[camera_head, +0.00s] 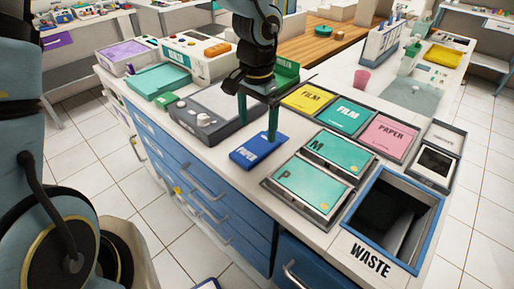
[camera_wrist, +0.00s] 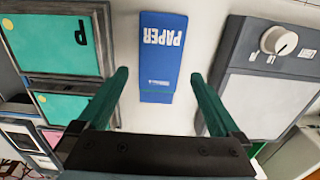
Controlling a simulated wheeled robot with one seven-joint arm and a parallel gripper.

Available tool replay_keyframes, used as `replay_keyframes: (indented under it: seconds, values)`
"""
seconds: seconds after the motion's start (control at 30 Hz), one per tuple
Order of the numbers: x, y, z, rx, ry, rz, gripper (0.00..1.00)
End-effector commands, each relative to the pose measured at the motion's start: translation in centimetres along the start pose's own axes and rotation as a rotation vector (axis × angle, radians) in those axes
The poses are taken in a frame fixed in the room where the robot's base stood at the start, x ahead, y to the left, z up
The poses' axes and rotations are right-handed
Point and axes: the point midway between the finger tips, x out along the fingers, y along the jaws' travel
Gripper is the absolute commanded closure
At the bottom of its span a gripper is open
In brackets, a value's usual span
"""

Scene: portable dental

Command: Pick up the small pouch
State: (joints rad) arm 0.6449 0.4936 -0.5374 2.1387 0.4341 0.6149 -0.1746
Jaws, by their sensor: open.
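A small blue pouch (camera_head: 258,152) marked PAPER lies flat on the white counter, between a grey device and the tray marked P. In the wrist view the pouch (camera_wrist: 162,60) is upside down at the top middle, ahead of the gap between the fingers. My gripper (camera_head: 257,122) points down at the pouch's far edge, with two green fingers. In the wrist view my gripper (camera_wrist: 158,82) is open and empty, one finger to each side of the pouch's line. I cannot tell the exact height of the fingertips above the counter.
The grey device (camera_head: 207,110) with a knob stands left of the pouch. The P tray (camera_head: 308,188) and M tray (camera_head: 336,155) lie to its right. FILM and PAPER trays (camera_head: 388,137) are behind. The blue-rimmed waste bin (camera_head: 375,262) is at the front right.

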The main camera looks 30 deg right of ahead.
Motion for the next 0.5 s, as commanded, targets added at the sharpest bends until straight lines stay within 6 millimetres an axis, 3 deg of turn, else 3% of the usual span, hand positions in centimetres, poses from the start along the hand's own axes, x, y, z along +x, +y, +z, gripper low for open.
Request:
replay_keyframes:
  seconds: [0.17, 0.5]
  values:
    - [1.1, 0.1, 0.1, 0.001, -0.002, 0.001, 0.00]
    - [5.4, 0.1, 0.1, 0.000, -0.003, 0.001, 0.00]
